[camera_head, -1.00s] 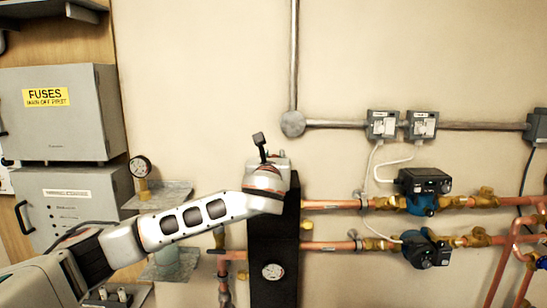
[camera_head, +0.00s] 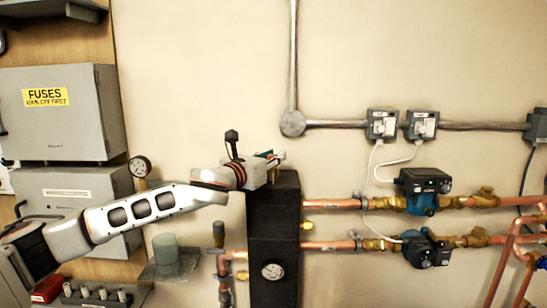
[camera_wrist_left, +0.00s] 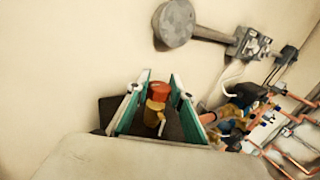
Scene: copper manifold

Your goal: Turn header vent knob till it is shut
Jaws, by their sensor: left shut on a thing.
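The header is a black upright column (camera_head: 273,225) in the head view, with a round gauge on its front. My left gripper (camera_head: 270,156) is at the top of the header, coming in from the left. In the left wrist view the red vent knob (camera_wrist_left: 160,92) sits on a brass vent body (camera_wrist_left: 154,114), between the teal-lined fingers of my left gripper (camera_wrist_left: 160,82). The gripper is shut on the knob. My right gripper is in neither view.
Copper pipes (camera_head: 335,204) with pumps (camera_head: 425,195) run right from the header. Grey switch boxes (camera_head: 382,124) and conduit are on the wall above. A grey fuse box (camera_head: 60,113) is at left. A gauge (camera_head: 140,167) stands near my left arm.

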